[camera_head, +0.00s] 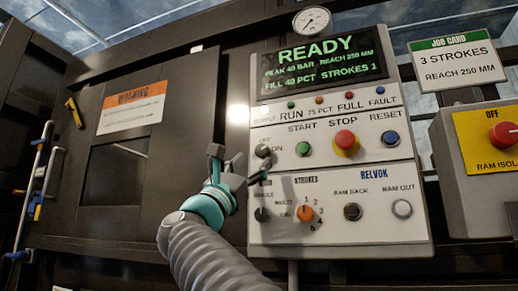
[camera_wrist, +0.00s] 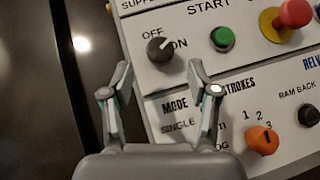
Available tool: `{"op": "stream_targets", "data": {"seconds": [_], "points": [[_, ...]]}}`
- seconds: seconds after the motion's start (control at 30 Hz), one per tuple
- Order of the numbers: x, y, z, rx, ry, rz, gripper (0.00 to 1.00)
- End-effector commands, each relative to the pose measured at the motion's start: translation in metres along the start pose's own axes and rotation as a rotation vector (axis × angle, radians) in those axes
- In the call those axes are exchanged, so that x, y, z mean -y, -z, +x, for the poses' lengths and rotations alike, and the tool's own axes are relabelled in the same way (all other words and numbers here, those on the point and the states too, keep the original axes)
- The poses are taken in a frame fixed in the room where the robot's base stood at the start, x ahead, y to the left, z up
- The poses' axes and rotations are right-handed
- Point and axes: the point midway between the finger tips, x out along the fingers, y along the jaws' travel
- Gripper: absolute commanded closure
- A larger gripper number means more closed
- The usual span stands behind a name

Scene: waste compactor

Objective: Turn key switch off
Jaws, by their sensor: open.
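The key switch is a round black knob (camera_wrist: 160,49) between the OFF and ON labels on the panel, in the wrist view. A light mark on it seems to point up and right, toward the ON side. In the head view the key switch (camera_head: 262,150) sits left of the green START button, close to one of my fingers. My gripper (camera_wrist: 160,77) is open and empty, its two fingers spread below the knob in the wrist view. The knob lies beyond the fingertips, apart from them. In the head view my gripper (camera_head: 239,161) is in front of the panel's left edge.
The green START button (camera_head: 303,149), red STOP button (camera_head: 345,142) and blue RESET button (camera_head: 391,139) are to the right. The orange strokes selector (camera_wrist: 262,141) is at lower right. The display (camera_head: 320,58) reads READY. A dark door (camera_head: 140,150) fills the left.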

Motion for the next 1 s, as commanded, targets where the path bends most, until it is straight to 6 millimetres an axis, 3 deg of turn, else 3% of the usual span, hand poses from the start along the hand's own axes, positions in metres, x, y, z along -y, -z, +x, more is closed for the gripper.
{"op": "stream_targets", "data": {"seconds": [0.03,0.23,0.63,0.67,0.9,1.0], "points": [[0.0,-0.002,0.011,0.002,0.003,-0.002,0.4],[-0.001,-0.001,0.032,0.0,0.0,-0.002,0.4],[0.0,0.0,0.038,0.0,0.0,-0.001,0.4],[0.0,0.0,0.038,0.0,0.0,-0.001,0.43],[0.0,0.0,0.038,0.0,0.0,-0.001,1.0],[0.0,0.0,0.038,0.0,-0.001,-0.001,1.0]]}}
